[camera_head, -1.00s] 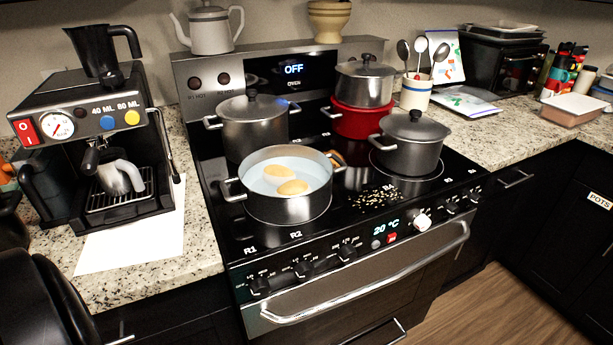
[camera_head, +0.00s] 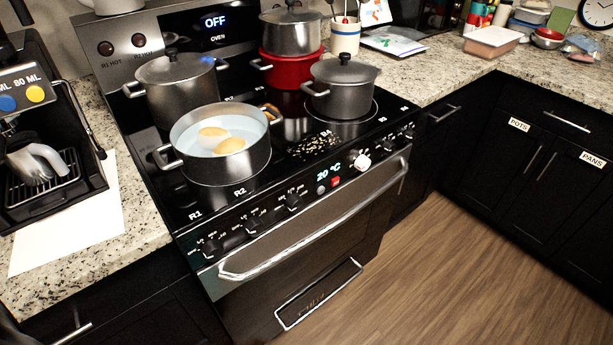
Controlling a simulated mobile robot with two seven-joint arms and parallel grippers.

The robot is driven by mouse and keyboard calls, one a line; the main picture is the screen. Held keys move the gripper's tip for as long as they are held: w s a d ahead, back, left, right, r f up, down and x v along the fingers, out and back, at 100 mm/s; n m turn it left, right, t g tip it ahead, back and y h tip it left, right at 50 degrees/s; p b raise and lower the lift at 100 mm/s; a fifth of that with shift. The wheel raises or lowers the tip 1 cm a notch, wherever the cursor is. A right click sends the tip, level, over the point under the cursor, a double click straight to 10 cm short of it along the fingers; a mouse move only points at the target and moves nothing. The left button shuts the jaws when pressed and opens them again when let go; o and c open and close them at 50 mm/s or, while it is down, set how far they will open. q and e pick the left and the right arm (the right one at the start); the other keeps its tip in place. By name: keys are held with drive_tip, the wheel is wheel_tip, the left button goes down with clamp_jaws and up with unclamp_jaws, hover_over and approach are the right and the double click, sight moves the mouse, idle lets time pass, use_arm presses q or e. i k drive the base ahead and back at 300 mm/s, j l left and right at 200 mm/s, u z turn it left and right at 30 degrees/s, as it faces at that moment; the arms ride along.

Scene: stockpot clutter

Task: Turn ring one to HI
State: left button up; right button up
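The black stove (camera_head: 300,165) has a row of knobs along its front panel. The leftmost black knob (camera_head: 211,247) sits below the R1 label (camera_head: 195,215). A second black knob (camera_head: 253,223) and a third (camera_head: 294,202) follow to its right. The print around the knobs is too small to read, so I cannot tell their settings. An open steel pot (camera_head: 225,172) with water and two pale yellow-brown rounded items (camera_head: 230,146) stands on the front left of the cooktop, near the R1 and R2 labels. Neither of my grippers is in view.
A lidded pot (camera_head: 180,95) stands behind the open pot. A red pot (camera_head: 290,70) with a steel pot on it and another lidded pot (camera_head: 340,98) stand right. The oven handle (camera_head: 320,220) runs below the knobs. The floor (camera_head: 430,270) is clear.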

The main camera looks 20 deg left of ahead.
sight(212, 250)
drive_tip(key=u, duration=0.4)
drive_tip(key=k+l+u, duration=0.1)
drive_tip(key=u, duration=0.65)
drive_tip(key=k+u, duration=0.1)
drive_tip(key=u, duration=0.3)
